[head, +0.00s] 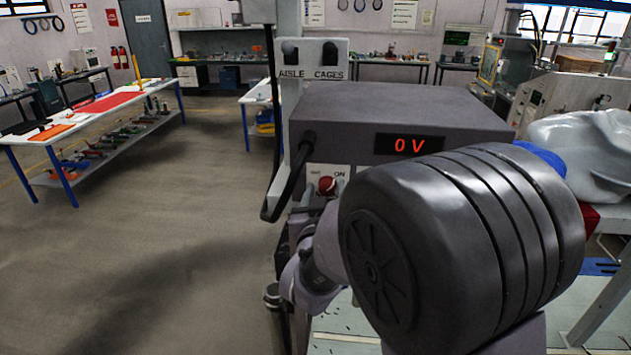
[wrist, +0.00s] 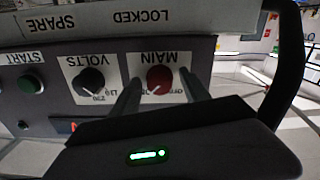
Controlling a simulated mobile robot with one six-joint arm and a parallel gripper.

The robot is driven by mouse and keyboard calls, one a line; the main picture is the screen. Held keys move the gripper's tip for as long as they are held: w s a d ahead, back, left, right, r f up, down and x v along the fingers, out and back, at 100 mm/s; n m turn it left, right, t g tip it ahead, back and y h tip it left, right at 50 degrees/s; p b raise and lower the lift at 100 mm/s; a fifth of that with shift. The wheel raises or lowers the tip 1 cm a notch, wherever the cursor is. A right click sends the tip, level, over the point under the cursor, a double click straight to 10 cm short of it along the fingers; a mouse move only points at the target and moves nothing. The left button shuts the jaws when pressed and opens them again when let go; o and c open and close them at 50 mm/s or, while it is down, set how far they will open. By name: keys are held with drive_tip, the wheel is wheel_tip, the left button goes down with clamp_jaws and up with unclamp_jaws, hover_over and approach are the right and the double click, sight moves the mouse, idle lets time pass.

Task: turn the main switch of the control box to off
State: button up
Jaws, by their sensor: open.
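The control box (head: 450,108) is a dark grey housing in the middle of the head view. Its main switch is a red round knob (head: 326,185) on a white plate, with ON printed at upper right. The wrist view shows the box upside down, with the red main switch (wrist: 160,79) under the word MAIN. Its white pointer mark seems to point to the ON side. My gripper (wrist: 159,75) is open, one finger on each side of the knob; I cannot tell whether they touch it. My dark arm link hides much of the box front in the head view.
A red display (head: 410,145) on the box reads 0 V. A black VOLTS knob (wrist: 89,81) and a green START button (wrist: 30,84) sit beside the main switch. A black cable (head: 290,180) hangs at the box's left. The floor (head: 150,240) to the left is free.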

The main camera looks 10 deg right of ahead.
drive_tip(key=shift+c, duration=0.4)
clamp_jaws()
drive_tip(key=n+b, duration=0.2)
drive_tip(key=n, duration=0.1)
drive_tip(key=shift+f, duration=0.1)
drive_tip(key=n+b, duration=0.1)
drive_tip(key=n, duration=0.4)
drive_tip(key=shift+n, duration=0.3)
drive_tip(key=n, duration=0.4)
drive_tip(key=shift+r+p, duration=0.2)
drive_tip(key=shift+p, duration=0.1)
drive_tip(key=n+p, duration=0.1)
drive_tip(key=n, duration=0.4)
drive_tip(key=shift+n, duration=0.3)
